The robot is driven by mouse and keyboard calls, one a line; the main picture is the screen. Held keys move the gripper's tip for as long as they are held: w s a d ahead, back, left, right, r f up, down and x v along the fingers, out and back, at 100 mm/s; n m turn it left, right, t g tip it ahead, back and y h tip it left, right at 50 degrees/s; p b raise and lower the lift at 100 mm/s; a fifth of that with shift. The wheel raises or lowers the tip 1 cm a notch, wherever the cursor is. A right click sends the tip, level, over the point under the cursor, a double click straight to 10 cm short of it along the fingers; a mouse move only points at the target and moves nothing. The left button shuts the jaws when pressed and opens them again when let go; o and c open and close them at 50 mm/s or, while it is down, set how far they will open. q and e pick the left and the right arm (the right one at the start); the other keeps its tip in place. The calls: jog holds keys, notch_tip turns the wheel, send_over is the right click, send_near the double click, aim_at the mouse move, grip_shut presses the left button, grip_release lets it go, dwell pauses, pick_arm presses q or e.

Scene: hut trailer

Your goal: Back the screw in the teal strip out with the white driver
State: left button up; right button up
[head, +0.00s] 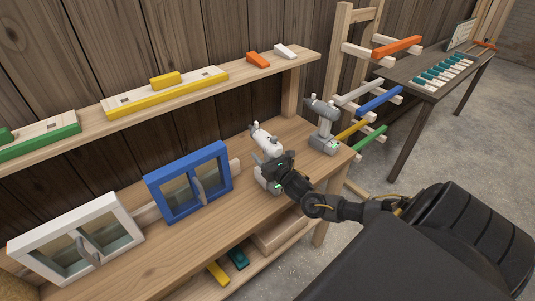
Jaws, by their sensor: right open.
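A white driver (264,137) stands on the right part of the wooden bench with its head tilted. My right gripper (273,165) is open at the driver's lower body, close in front of it. I cannot tell whether the fingers touch it, and the gripper hides part of the driver. A short teal piece (238,258) lies on the low shelf under the bench. Teal and white pieces (441,72) also lie in a row on the far dark table. I cannot tell which is the teal strip, and no screw can be made out. My left gripper is out of view.
A grey driver (322,118) stands at the bench's right end. A blue-framed box (188,180) and a white-framed box (77,238) stand to the left. A shelf (230,89) with coloured blocks runs above. A rack of coloured bars (380,100) stands beyond the bench.

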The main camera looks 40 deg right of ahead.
jog(key=shift+c, duration=0.2)
grip_shut()
jog(key=shift+w+d+r, duration=0.1)
jog(key=shift+r, duration=0.1)
dwell(0.4)
jog(key=shift+r+b, duration=0.55)
jog(key=shift+r, duration=0.15)
jog(key=s+r, duration=0.1)
jog(key=r, duration=0.1)
jog(key=s+r+b, duration=0.1)
jog(key=s+r, duration=0.1)
jog(key=r, duration=0.1)
jog(key=s+d+r+b, duration=0.1)
jog(key=s+r, duration=0.1)
jog(key=shift+r, duration=0.15)
jog(key=s+d+r+b, duration=0.2)
jog(key=s+r, duration=0.2)
jog(key=s, duration=0.4)
jog(key=shift+s, duration=0.35)
